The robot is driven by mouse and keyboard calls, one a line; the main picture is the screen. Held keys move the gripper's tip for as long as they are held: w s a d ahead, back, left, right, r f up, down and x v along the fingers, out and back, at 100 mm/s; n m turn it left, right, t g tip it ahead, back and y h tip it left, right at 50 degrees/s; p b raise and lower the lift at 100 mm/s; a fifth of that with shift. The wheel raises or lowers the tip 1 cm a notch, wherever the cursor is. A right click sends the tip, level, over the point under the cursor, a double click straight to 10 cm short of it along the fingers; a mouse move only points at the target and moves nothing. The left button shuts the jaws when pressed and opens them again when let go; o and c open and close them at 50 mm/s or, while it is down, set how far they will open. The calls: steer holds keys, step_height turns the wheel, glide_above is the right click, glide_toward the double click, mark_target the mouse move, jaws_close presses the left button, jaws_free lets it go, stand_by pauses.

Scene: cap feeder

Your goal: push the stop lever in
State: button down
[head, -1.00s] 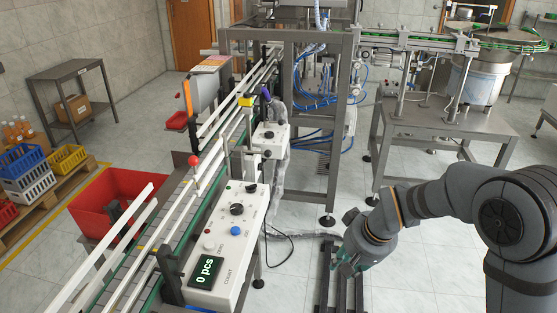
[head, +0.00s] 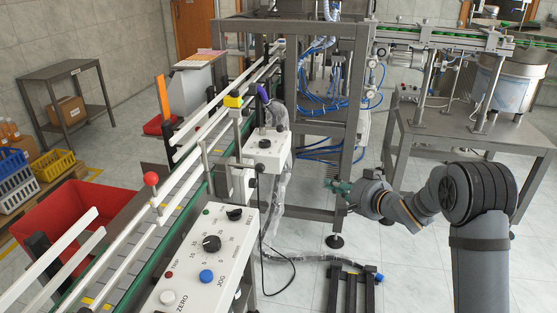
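My gripper (head: 332,185) is right of the conveyor, over the floor near the frame's leg, well apart from the red-knobbed lever. It points left, and its greenish fingers are small in the picture. I cannot tell how far apart they are. Nothing shows held in it.
The control box (head: 205,262) with knobs and buttons stands beside the conveyor (head: 170,215). A smaller white box (head: 266,147) with a purple-tipped handle (head: 263,93) is behind it.

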steer(key=s+a+r+m+y, duration=0.3)
steer(key=a+r+m+y, duration=0.1)
steer(key=a+r, duration=0.1)
steer(key=shift+s+a+r+m+g, duration=0.2)
steer(key=shift+a+r+m+g, duration=0.1)
steer(key=shift+m, duration=0.1)
steer(key=shift+w, duration=0.1)
steer(key=s+a+p+x, duration=0.2)
steer(key=x, duration=1)
steer(key=shift+w+a+f, duration=0.2)
steer(key=shift+a+f, duration=0.05)
steer(key=shift+f, duration=0.05)
